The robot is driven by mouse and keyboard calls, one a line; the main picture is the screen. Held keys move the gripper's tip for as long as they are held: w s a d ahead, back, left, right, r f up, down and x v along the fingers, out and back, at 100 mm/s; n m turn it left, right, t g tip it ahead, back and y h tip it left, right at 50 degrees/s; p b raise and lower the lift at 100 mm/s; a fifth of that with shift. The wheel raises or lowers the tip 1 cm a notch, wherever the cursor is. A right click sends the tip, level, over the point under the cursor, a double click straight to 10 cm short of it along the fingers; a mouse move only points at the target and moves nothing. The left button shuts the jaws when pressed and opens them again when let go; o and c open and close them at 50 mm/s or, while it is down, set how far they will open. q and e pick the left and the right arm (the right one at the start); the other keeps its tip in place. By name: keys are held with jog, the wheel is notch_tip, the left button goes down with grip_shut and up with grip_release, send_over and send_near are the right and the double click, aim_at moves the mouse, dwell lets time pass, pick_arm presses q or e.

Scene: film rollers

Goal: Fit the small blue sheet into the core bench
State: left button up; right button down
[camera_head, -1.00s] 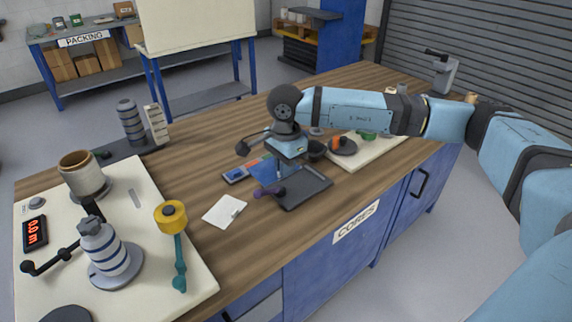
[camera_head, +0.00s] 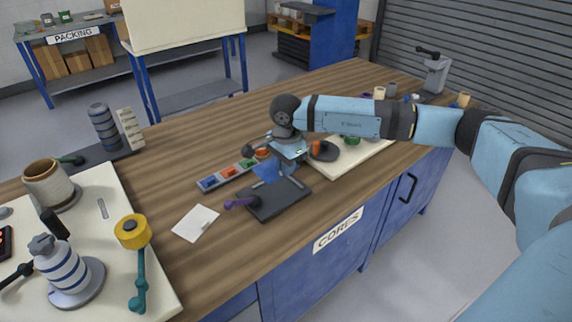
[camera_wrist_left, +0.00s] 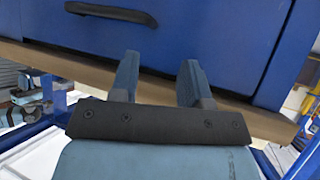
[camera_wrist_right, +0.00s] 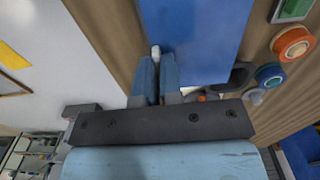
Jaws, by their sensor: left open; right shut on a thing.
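The small blue sheet (camera_head: 266,172) hangs below my right gripper (camera_head: 288,165), close to the far edge of a dark tray (camera_head: 275,203) on the core bench (camera_head: 335,240). In the right wrist view the sheet (camera_wrist_right: 200,40) spreads flat beyond the fingers, and the right gripper (camera_wrist_right: 156,58) is shut with a small pale piece between its fingertips. The exact grip on the sheet is partly hidden. My left gripper (camera_wrist_left: 158,70) is open and empty near a blue cabinet front; it is outside the head view.
A purple-handled tool (camera_head: 240,202) lies at the tray's left. A white paper (camera_head: 195,223) is farther left. A cream board (camera_head: 355,152) with rollers sits right of my gripper.

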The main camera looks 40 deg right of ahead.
aim_at(286, 196)
jog(key=shift+f+b, duration=0.65)
jog(key=shift+f, duration=0.65)
notch_tip(286, 196, down, 2)
jog(key=shift+b, duration=0.55)
notch_tip(286, 196, down, 2)
jog(key=shift+b, duration=0.55)
jog(key=shift+f+b, duration=0.4)
jog(key=shift+f, duration=0.35)
pick_arm(q)
jog(key=shift+w+d+f+t, duration=0.2)
jog(key=shift+d+f+t, duration=0.1)
jog(key=shift+f, duration=0.2)
jog(key=shift+s+f, duration=0.1)
jog(key=shift+f, duration=0.3)
pick_arm(e)
jog(key=shift+f, duration=0.15)
